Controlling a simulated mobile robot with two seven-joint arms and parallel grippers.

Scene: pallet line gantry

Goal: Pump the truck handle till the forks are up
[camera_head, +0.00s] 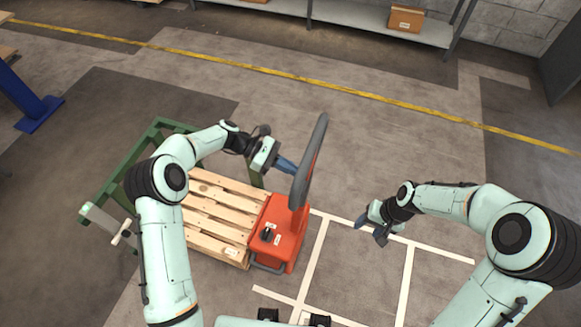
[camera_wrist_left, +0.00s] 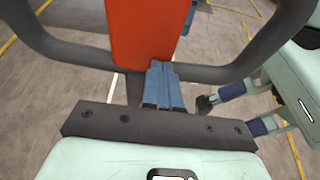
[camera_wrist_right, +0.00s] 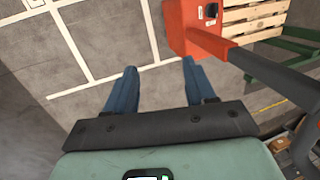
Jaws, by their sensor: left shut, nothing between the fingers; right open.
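The red pallet truck (camera_head: 285,235) stands at the front of a wooden pallet, its forks hidden there. Its upright handle has a dark grey loop (camera_head: 310,160) on a red bar. My left gripper (camera_head: 292,167) is shut and empty at the handle's left side. In the left wrist view the shut fingers (camera_wrist_left: 163,75) point at the red bar (camera_wrist_left: 148,35) and the dark loop (camera_wrist_left: 205,72); I cannot tell whether they touch. My right gripper (camera_head: 367,228) is open and empty, right of the truck, apart from the handle. Its spread fingers (camera_wrist_right: 160,88) show in the right wrist view.
The wooden pallet (camera_head: 215,205) lies behind the truck inside a green frame (camera_head: 112,178). White floor lines (camera_head: 405,285) mark the floor right of the truck. A yellow line (camera_head: 300,80) crosses farther back, before a shelf (camera_head: 345,18) with a cardboard box (camera_head: 406,20). The right-hand floor is clear.

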